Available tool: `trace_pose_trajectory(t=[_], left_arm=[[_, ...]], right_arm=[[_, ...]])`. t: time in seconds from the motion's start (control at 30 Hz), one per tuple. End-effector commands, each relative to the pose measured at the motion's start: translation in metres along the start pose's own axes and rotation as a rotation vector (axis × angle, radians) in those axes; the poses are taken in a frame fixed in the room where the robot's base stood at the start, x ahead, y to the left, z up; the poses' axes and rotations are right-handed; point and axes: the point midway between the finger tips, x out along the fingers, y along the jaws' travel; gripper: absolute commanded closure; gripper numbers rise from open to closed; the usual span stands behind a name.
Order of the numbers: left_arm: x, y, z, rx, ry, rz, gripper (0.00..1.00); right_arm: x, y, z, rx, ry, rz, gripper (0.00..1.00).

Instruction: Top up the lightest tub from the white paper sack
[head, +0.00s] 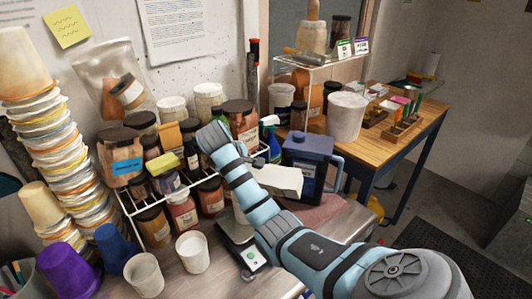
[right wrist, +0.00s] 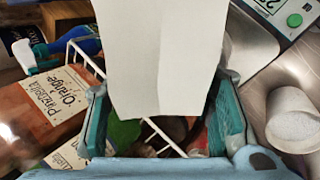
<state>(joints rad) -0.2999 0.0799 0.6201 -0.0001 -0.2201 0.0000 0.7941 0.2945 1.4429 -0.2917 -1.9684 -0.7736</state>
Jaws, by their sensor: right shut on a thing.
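My right gripper (right wrist: 163,118) is shut on the white paper sack (head: 281,180), one teal finger on each side of it in the right wrist view. The sack (right wrist: 160,50) hangs above the bench beside the blue jug, and its contents are hidden. Two pale tubs, one at the front (head: 144,276) and one beside it (head: 193,252), stand on the bench. A tub (right wrist: 295,122) with white powder in it shows in the right wrist view. Another pale tub stands at the scale (head: 238,254), mostly hidden by my arm. My left gripper is out of view.
A white wire rack (head: 125,200) of jars stands behind the tubs. A blue jug (head: 307,160) is right of it. Stacked buckets (head: 45,130) and purple (head: 68,268) and blue (head: 115,248) cups crowd the left. A wooden table (head: 420,125) stands at the right.

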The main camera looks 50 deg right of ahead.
Motion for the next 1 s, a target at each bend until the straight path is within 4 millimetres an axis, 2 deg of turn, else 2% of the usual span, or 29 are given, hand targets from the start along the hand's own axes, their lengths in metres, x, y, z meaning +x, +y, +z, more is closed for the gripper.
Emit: trace_pose_trajectory(t=[1.0], left_arm=[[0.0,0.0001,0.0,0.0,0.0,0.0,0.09]], right_arm=[[-0.0002,0.0003,-0.0023,-0.022,-0.038,0.001,1.0]])
